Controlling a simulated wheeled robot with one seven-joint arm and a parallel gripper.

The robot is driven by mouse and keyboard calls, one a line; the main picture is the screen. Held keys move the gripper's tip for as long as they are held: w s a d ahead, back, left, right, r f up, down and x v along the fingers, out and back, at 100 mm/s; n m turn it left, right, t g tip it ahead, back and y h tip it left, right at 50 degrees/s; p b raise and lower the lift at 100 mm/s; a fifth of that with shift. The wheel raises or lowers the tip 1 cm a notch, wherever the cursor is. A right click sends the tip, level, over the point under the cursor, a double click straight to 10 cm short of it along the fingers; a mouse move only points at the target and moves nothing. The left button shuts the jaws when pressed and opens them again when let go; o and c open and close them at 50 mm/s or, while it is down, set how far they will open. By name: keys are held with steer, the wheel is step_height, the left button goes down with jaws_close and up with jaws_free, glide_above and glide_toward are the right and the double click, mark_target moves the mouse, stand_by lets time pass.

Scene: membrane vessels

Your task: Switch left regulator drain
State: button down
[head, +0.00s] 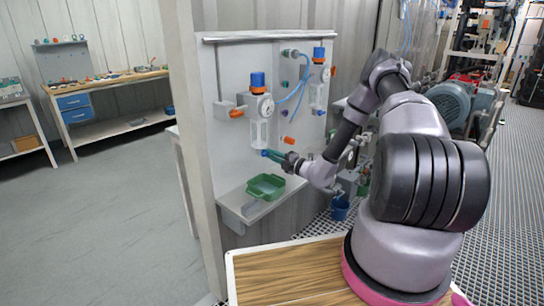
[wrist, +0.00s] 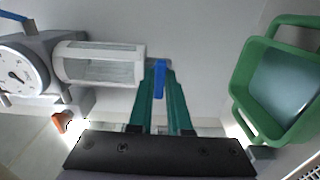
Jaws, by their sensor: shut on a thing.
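The left regulator (head: 259,106) is on the grey panel, with a blue knob on top, a round gauge and a clear bowl below. In the wrist view its gauge (wrist: 20,72) and clear bowl (wrist: 100,65) lie sideways at the left. The blue drain (wrist: 159,80) sticks out from the end of the bowl. My gripper (head: 272,155) reaches in from the right below the bowl. In the wrist view its green fingers are shut on the blue drain, one on each side. The drain's far side is hidden by the fingers.
A green tray (head: 250,186) sits on a small shelf just below my gripper; it also shows in the wrist view (wrist: 242,72). A second regulator (head: 319,85) with blue tubing hangs to the right. Orange fittings (head: 288,140) stick out nearby.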

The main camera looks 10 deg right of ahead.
steer(key=c, duration=0.9)
jaws_free()
steer(key=shift+o, duration=0.2)
steer(key=v, duration=1.1)
